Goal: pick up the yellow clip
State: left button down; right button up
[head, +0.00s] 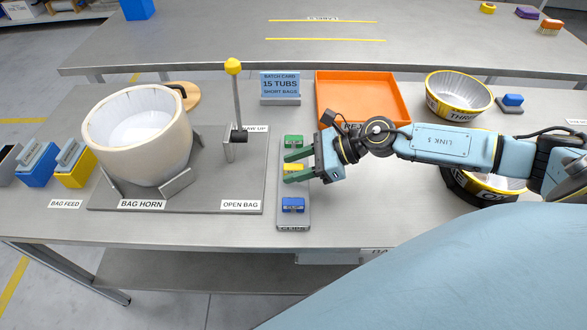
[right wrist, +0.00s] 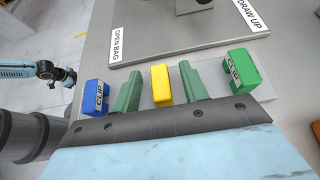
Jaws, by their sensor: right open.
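The yellow clip (head: 293,168) sits in the middle of a narrow grey rack (head: 294,222), between a green clip (head: 293,141) and a blue clip (head: 293,205). My right gripper (head: 286,169) is open over the rack, its green fingers on either side of the yellow clip. In the right wrist view the yellow clip (right wrist: 162,85) stands between the two fingers (right wrist: 160,72), with a visible gap on each side. The blue clip (right wrist: 95,98) and green clip (right wrist: 243,71) lie outside the fingers.
Left of the rack is a grey board (head: 225,200) with a large white tub (head: 137,135) and a yellow-knobbed lever (head: 234,68). An orange tray (head: 362,82) and a batch card (head: 280,85) stand behind. Yellow-banded tubs (head: 459,93) are at the right.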

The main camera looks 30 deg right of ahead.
jog(key=shift+w+a+f, duration=0.1)
jog(key=shift+a+f, duration=0.1)
jog(key=shift+a, duration=0.05)
grip_shut()
jog(key=shift+r, duration=0.1)
